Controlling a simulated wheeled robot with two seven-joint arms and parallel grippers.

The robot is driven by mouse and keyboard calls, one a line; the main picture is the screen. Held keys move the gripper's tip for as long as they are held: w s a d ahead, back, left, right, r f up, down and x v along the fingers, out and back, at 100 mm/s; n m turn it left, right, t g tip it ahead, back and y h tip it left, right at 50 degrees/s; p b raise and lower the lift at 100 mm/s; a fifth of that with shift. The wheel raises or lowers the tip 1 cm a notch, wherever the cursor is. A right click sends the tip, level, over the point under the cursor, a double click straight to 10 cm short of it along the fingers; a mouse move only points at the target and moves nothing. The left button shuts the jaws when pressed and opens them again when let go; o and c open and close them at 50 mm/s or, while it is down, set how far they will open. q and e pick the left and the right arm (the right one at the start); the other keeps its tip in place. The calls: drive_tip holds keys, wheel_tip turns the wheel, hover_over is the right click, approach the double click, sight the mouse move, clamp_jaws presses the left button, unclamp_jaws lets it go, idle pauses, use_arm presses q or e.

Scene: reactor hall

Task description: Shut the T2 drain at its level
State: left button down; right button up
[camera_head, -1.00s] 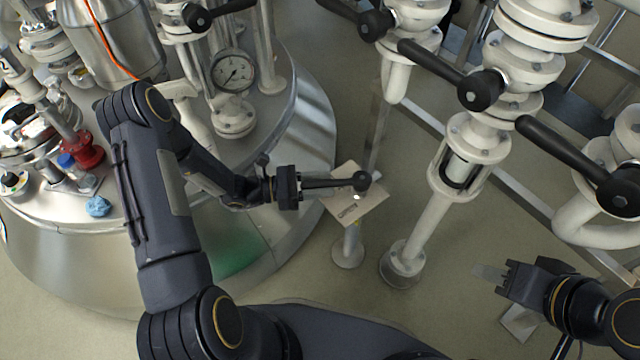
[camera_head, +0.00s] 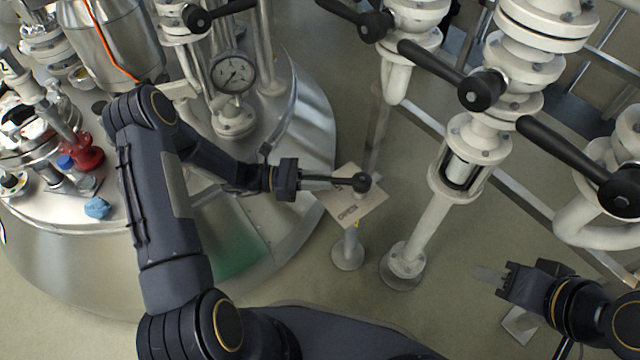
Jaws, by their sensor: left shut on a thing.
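A black valve lever (camera_head: 330,182) with a round hub (camera_head: 361,182) lies roughly level across the picture, over a pale labelled plate (camera_head: 352,208) on a short post. The plate's lettering is too small to read, so I cannot confirm that it says T2. My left gripper (camera_head: 303,182) is shut on the left end of this lever, and the jaws hide that end. The valve body under the hub is mostly hidden. My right gripper (camera_head: 488,273) hangs at the lower right, apart from any valve; its finger gap cannot be made out.
A large steel vessel (camera_head: 300,125) with a dial gauge (camera_head: 232,73) stands at left, close to my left arm. White pipes with other black levers (camera_head: 432,62) fill the upper right. A sight glass (camera_head: 461,170) sits on a white pipe. Floor is clear at lower centre.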

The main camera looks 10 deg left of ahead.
use_arm(q)
drive_tip(key=shift+w+a+m+g, duration=0.1)
drive_tip(key=shift+w+m+g, duration=0.4)
drive_tip(key=shift+g, duration=0.3)
drive_tip(key=c, duration=1.3)
unclamp_jaws()
drive_tip(key=shift+r, duration=0.1)
drive_tip(key=shift+r+p, duration=0.3)
drive_tip(key=shift+r, duration=0.1)
wheel_tip(320, 180, up, 3)
drive_tip(key=shift+f+p, duration=0.1)
drive_tip(key=shift+p, duration=0.9)
drive_tip(key=s+d+r+p, duration=0.1)
drive_tip(key=s+r, duration=0.2)
drive_tip(key=s, duration=0.1)
drive_tip(key=s+d+r+p, duration=0.1)
drive_tip(key=s+r+p, duration=0.1)
drive_tip(key=s, duration=0.3)
drive_tip(key=s+d+r+p, duration=0.1)
drive_tip(key=s+r+p, duration=0.1)
drive_tip(key=s+r, duration=0.2)
drive_tip(key=shift+s+d+r, duration=0.15)
drive_tip(key=shift+s+d, duration=0.15)
drive_tip(key=shift+d, duration=0.05)
